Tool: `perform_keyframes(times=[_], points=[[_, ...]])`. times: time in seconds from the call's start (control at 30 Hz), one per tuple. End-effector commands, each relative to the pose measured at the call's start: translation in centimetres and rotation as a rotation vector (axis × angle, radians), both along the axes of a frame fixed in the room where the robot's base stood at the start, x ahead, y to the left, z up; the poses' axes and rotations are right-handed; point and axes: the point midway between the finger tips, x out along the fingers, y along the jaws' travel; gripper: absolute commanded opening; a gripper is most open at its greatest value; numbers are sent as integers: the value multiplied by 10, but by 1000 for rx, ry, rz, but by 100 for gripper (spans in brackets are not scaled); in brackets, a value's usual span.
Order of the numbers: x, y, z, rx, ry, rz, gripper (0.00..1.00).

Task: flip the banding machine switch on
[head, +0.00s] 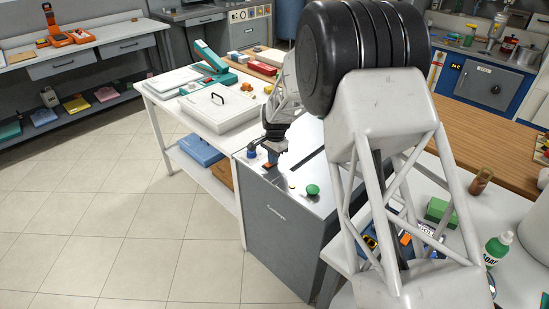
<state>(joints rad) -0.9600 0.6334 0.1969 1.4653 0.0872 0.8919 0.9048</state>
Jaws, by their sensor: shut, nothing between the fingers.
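The banding machine appears to be the grey cabinet (283,225) with a bare steel top, right of the white table. A green round button (313,190) sits at the front corner of its top. A small blue knob (252,152) stands at the left edge of the top. My gripper (270,161) is small and dark in this view, pointing down over the left front edge of the top, beside the blue knob. It is shut and empty. A small orange-red spot (268,166) shows right by its tips. I cannot tell which part is the switch, or whether the tips touch anything.
My arm covers the middle and right of the view. A white table (165,105) with a white lidded case (218,108) and a teal device (209,60) stands left of the cabinet. The tiled floor at left is clear.

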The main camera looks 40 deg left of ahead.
Motion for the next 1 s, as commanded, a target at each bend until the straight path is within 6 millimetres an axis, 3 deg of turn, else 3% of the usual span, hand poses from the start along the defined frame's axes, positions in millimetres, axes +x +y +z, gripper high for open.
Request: perform_keyframes(times=[0.03,0.47,1.0], points=[[-10,-3,-16,-19,16,5,0],[-8,-2,-3,-15,13,4,0],[6,0,89,0,1,0,0]])
